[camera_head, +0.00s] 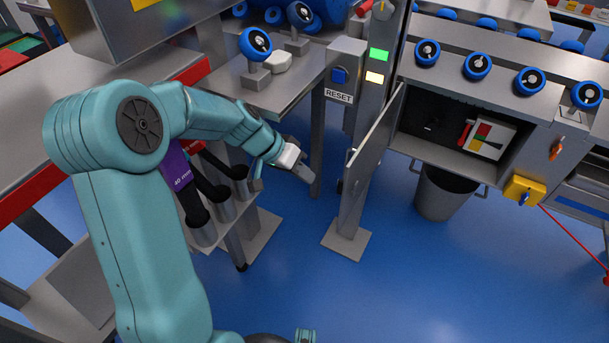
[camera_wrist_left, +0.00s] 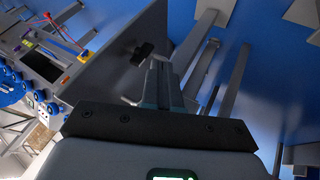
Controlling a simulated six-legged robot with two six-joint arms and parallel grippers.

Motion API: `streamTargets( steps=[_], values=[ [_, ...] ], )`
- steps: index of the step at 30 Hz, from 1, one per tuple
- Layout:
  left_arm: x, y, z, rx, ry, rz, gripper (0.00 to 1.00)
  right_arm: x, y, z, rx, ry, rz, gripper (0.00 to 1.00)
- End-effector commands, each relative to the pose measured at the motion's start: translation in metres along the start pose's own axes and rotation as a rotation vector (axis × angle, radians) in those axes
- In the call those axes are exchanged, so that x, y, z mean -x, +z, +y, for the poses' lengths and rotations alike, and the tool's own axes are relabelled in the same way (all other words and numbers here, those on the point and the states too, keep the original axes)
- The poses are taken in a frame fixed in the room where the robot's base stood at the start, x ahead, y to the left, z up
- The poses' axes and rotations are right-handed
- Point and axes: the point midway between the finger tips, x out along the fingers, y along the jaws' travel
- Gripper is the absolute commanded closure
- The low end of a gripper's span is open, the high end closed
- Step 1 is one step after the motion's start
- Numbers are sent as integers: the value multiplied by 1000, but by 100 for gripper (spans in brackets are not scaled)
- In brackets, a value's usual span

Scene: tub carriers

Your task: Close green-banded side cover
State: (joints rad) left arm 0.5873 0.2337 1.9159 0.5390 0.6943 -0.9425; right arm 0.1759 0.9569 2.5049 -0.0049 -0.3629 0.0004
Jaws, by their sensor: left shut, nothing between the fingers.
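A grey side cover (camera_head: 377,140) stands swung open at the left edge of a cabinet opening (camera_head: 460,135) under the roller conveyor. I see no green band on it in these views. In the left wrist view the cover (camera_wrist_left: 115,65) is a large grey panel with a dark handle (camera_wrist_left: 142,54). My left gripper (camera_head: 306,173) is shut and empty, in the air to the left of the cover, with a visible gap in the head view. In the left wrist view the fingers (camera_wrist_left: 166,75) show in front of the cover's lower right part; contact cannot be told.
A grey post (camera_head: 362,150) with a RESET box (camera_head: 341,88) stands near the cover. A bin (camera_head: 442,190) stands below the cabinet. A yellow switch (camera_head: 523,190) sits to the right. A grey bench (camera_head: 275,88) is behind my left arm. The blue floor in front is clear.

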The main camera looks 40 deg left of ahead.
Motion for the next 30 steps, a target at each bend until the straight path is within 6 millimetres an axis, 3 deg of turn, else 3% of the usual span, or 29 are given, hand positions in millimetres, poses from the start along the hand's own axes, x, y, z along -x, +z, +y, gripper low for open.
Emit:
streamTargets(
  steps=[1,8,16,30],
  values=[
    [-15,3,0,-1,3,-3,100,-6,0,2,-1,0,0,100],
    [-64,4,0,0,2,-3,100,-17,-4,9,-10,1,9,100],
    [-77,0,30,-1,0,-1,100,-18,-5,10,-12,1,11,100],
    [-80,-2,33,2,-1,0,100,-18,-5,10,-12,1,12,100]
  ],
)
